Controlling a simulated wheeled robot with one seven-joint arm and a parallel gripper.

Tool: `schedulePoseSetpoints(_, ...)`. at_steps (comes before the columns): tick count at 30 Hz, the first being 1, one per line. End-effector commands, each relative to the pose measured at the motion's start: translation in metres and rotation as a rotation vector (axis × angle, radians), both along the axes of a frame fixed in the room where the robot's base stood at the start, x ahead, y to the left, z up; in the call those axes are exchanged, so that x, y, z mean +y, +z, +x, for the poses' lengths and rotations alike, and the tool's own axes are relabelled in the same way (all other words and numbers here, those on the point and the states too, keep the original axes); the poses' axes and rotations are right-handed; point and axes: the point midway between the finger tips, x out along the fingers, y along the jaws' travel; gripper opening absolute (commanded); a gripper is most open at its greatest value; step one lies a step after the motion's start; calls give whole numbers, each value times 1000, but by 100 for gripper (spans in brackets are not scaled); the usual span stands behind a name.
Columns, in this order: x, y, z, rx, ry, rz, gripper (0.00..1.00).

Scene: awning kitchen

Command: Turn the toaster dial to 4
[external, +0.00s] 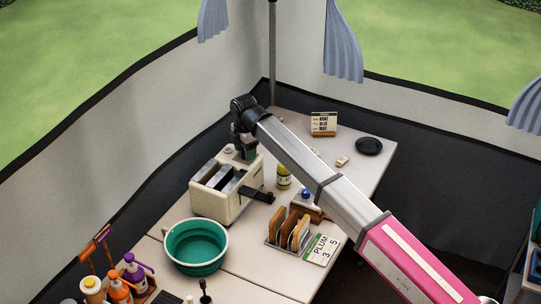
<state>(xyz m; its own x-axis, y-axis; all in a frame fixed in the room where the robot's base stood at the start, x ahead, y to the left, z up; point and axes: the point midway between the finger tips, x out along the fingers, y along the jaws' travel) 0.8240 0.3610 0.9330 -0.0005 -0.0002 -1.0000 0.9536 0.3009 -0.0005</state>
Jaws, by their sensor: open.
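The cream toaster (208,203) stands on the left part of the white table, with dark slots in its top. A dark part (258,195) sticks out from its right side. My gripper (245,152) is at the end of my arm, above or beside the toaster's far end. It is open, but its fingers are small and partly hidden by the wrist. I cannot tell whether it touches the toaster. I cannot make out the dial or its numbers in this view.
A teal bowl (196,242) stands in front of the toaster. Right of it are a yellow-green bottle (284,178), a toast rack (288,232) and a PLUM card (321,249). A small sign (323,123) and a black disc (369,146) are at the back. Several bottles (121,289) stand front left.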

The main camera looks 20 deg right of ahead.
Motion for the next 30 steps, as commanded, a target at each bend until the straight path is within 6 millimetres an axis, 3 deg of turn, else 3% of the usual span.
schedulePoseSetpoints(11,0,-6,0,-1,0,0,59)
schedulePoseSetpoints(16,0,-6,0,-1,0,0,9)
schedulePoseSetpoints(30,0,-6,0,0,-83,0,10)
